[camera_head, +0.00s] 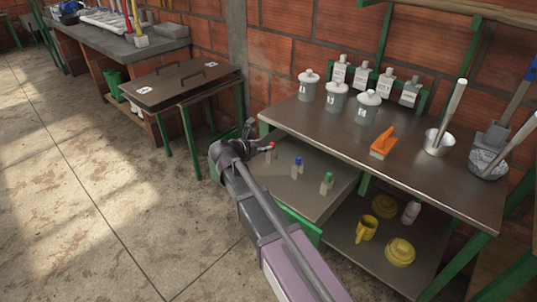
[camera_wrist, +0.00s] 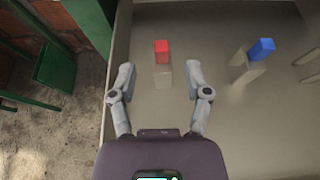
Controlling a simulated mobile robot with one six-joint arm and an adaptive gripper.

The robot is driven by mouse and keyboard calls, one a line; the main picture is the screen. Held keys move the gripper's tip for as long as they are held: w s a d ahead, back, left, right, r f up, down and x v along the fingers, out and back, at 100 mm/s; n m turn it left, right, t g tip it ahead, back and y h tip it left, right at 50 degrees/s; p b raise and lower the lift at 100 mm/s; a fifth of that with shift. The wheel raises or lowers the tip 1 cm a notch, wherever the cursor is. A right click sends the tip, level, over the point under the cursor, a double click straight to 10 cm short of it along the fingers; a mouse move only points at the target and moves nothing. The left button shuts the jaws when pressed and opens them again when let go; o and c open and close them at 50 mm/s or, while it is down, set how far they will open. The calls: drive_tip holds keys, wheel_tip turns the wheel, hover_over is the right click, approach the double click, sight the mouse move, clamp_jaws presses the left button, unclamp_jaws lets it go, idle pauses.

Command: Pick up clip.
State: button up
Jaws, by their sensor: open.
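Small clips stand upright in an open grey drawer (camera_head: 310,204). The red-topped clip also shows in the head view (camera_head: 272,145), at the gripper's end. My gripper is open, its two fingers on either side of the clip's body in the wrist view. A blue-topped clip (camera_wrist: 262,48) stands to the right. A green-topped clip (camera_head: 327,180) shows in the head view.
A table (camera_head: 430,182) with grey jars (camera_head: 335,96), an orange-handled brush (camera_head: 383,143) and metal pots (camera_head: 438,142) stands above the drawer. A lower shelf (camera_head: 345,240) holds yellow items. The drawer's left wall (camera_wrist: 118,50) runs close to my left finger.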

sight(272, 143)
drive_tip(key=shift+w+d, duration=0.1)
drive_tip(key=shift+w, duration=0.05)
drive_tip(key=shift+b+x, duration=1.1)
drive_tip(key=shift+x, duration=1.55)
drive_tip(key=shift+f, duration=0.1)
clamp_jaws()
